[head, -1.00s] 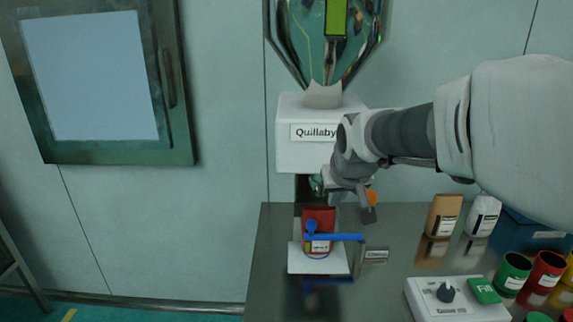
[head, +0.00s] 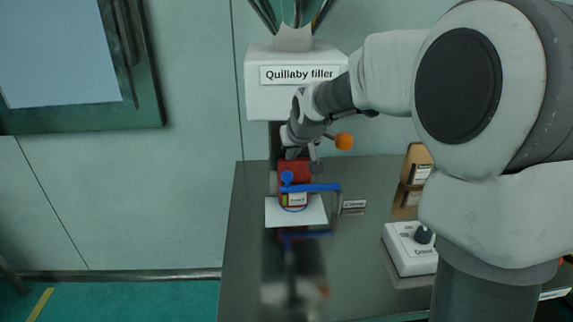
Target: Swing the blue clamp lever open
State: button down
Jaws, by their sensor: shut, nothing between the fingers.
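The blue clamp lever (head: 318,188) lies roughly level across the front of a red container (head: 291,166), from a round blue knob at its left to a grey post (head: 339,204) at its right. The container stands on a white plate (head: 312,212) under the filler. My gripper (head: 303,160) is above and behind the lever, close to the container's top. It is shut and holds nothing that I can see. Its fingertips are small and partly hidden, and I cannot tell whether they touch the container.
The white Quillaby filler (head: 275,95) hangs above the container. An orange knob (head: 344,142) is right of my gripper. A small label (head: 354,204) stands beside the post. A white control box (head: 408,250) and a tan bag (head: 416,165) are at right. The metal table (head: 250,250) is clear at front left.

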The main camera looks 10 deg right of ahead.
aim_at(287, 174)
jog(key=b+x, duration=0.1)
jog(key=x, duration=0.9)
jog(key=shift+s, duration=0.15)
jog(key=shift+s+r+n+y+p, duration=0.2)
jog(key=shift+s+n+y+p, duration=0.35)
jog(key=shift+s+p, duration=0.3)
jog(key=s+n+p, duration=0.1)
jog(key=s+n+y+p, duration=0.1)
jog(key=p, duration=0.1)
jog(key=shift+s+d+g, duration=0.2)
jog(key=shift+s+g, duration=0.1)
jog(key=shift+s, duration=0.05)
jog(key=s+d+n+g+y+p, duration=0.4)
jog(key=s+d+n+p, duration=0.2)
jog(key=s+n+p, duration=0.4)
jog(key=s+d+n+g+p, duration=0.1)
jog(key=d+n+g, duration=0.4)
jog(key=d, duration=0.5)
jog(key=shift+s+f+n+y+p, duration=0.2)
jog(key=shift+s+n+y+p, duration=0.2)
jog(key=shift+s, duration=0.3)
jog(key=shift+d, duration=0.25)
